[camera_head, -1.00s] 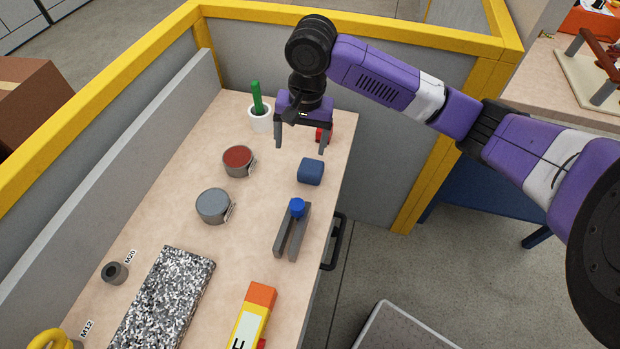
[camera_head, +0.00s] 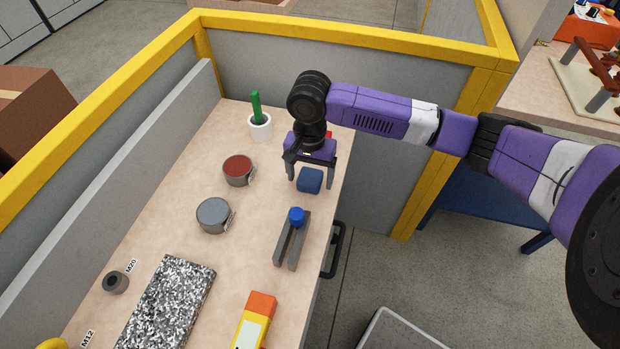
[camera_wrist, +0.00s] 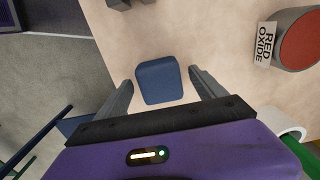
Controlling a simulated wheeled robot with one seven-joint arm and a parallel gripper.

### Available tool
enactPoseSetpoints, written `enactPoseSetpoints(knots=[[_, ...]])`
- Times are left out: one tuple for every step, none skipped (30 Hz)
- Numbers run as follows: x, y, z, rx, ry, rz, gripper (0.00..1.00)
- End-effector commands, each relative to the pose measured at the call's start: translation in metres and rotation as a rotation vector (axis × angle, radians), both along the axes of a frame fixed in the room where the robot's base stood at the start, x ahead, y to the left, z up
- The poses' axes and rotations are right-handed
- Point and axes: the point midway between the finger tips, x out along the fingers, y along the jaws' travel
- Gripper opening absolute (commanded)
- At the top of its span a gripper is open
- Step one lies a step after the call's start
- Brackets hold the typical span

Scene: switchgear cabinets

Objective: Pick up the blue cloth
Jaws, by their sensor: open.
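The blue cloth (camera_head: 310,180) is a small dark-blue block-like pad on the wooden bench top, near the bench's right edge. It also shows in the wrist view (camera_wrist: 158,80), ahead of and between the fingers. My gripper (camera_head: 311,183) is open and empty, above the cloth, with one finger on each side of it in the head view. In the wrist view the fingers (camera_wrist: 160,90) stand apart from the cloth, with bare bench on both sides. I cannot tell the exact height of the fingertips over the bench.
A red-topped tin (camera_head: 238,170) and a grey tin (camera_head: 214,215) stand to the left. A grey holder with a blue knob (camera_head: 296,217) lies just in front of the cloth. A white pot with a green item (camera_head: 260,127) is behind. A red thing is partly hidden behind my gripper.

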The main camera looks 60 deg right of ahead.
Motion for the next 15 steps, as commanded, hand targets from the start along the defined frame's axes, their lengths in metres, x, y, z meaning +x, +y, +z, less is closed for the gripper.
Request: enactPoseSetpoints(knots=[[0.0001, -0.0003, -0.0008, -0.001, -0.001, 0.000, 0.80], [0.0002, -0.0002, -0.0009, -0.001, -0.001, 0.000, 0.80], [0.0002, -0.0002, -0.0009, -0.001, -0.001, 0.000, 0.80], [0.0002, -0.0002, -0.0009, -0.001, -0.001, 0.000, 0.80], [0.0002, -0.0002, -0.0008, -0.001, -0.001, 0.000, 0.80], [0.0002, -0.0002, -0.0008, -0.001, -0.001, 0.000, 0.80], [0.0002, -0.0002, -0.0007, -0.001, -0.001, 0.000, 0.74], [0.0002, -0.0002, -0.0007, -0.001, -0.001, 0.000, 0.68], [0.0002, -0.0002, -0.0007, -0.001, -0.001, 0.000, 0.60], [0.0002, -0.0002, -0.0007, -0.001, -0.001, 0.000, 0.54], [0.0002, -0.0002, -0.0006, -0.001, -0.001, 0.000, 0.49], [0.0002, -0.0002, -0.0006, -0.001, -0.001, 0.000, 0.41], [0.0002, -0.0002, -0.0006, -0.001, -0.001, 0.000, 0.35], [0.0001, -0.0003, -0.0006, -0.001, 0.000, 0.000, 0.29], [0.0002, -0.0002, -0.0006, -0.001, 0.000, 0.000, 0.21]])
